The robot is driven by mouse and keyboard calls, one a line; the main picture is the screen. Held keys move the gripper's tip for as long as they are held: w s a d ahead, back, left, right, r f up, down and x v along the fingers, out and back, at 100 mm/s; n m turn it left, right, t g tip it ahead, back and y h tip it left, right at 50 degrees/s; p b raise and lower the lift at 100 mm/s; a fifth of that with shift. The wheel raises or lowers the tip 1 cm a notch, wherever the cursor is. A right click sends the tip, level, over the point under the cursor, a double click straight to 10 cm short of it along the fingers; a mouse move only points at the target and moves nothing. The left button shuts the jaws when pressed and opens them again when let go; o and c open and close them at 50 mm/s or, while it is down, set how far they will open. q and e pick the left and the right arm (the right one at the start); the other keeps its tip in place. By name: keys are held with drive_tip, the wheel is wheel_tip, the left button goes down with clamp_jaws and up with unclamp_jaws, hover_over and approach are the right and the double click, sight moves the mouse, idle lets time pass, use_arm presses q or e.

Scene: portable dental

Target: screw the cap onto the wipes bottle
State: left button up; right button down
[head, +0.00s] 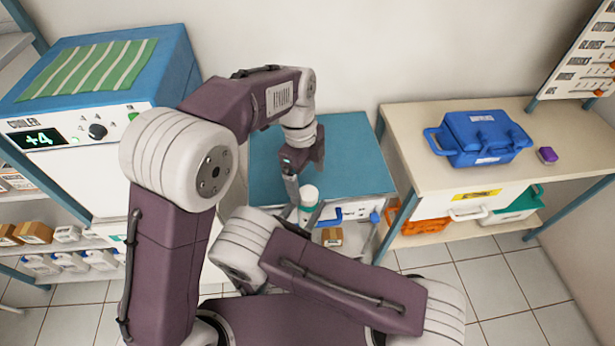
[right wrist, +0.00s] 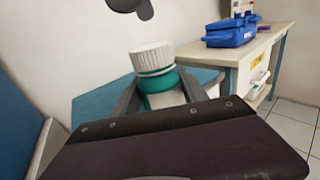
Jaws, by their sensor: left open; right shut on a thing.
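The wipes bottle (right wrist: 165,98) is teal with a pale label and stands roughly upright between the fingers of my right gripper (right wrist: 160,92), which is shut on it. The white ribbed cap (right wrist: 152,58) sits on top of the bottle; how tightly it is seated cannot be told. My left gripper (head: 291,182) is open, pointing down close to the left of the cap. A dark rounded part, probably of it, shows above the cap in the right wrist view.
A teal-topped cart (head: 350,150) stands behind the bottle, with a small brown box (head: 332,237) lower down. The cooler (head: 75,125) is at left. A beige bench (head: 405,125) at right holds a blue case (head: 483,138) and a purple item (head: 547,155).

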use_arm(q)
wheel_tip(320, 180, up, 12)
drive_tip(key=a, duration=0.1)
drive_tip(key=shift+w, duration=0.45)
drive_tip(key=s+a+f+n+t, duration=0.1)
drive_tip(key=a+f+n, duration=1)
drive_tip(key=a+n, duration=0.15)
drive_tip(key=s+a+f+n+t+y, duration=0.1)
drive_tip(key=s+a+f+n, duration=0.7)
drive_tip(key=s+n, duration=0.3)
drive_tip(key=shift+a+f+n, duration=0.25)
drive_tip(key=shift+f+n, duration=0.2)
drive_tip(key=shift+n, duration=0.5)
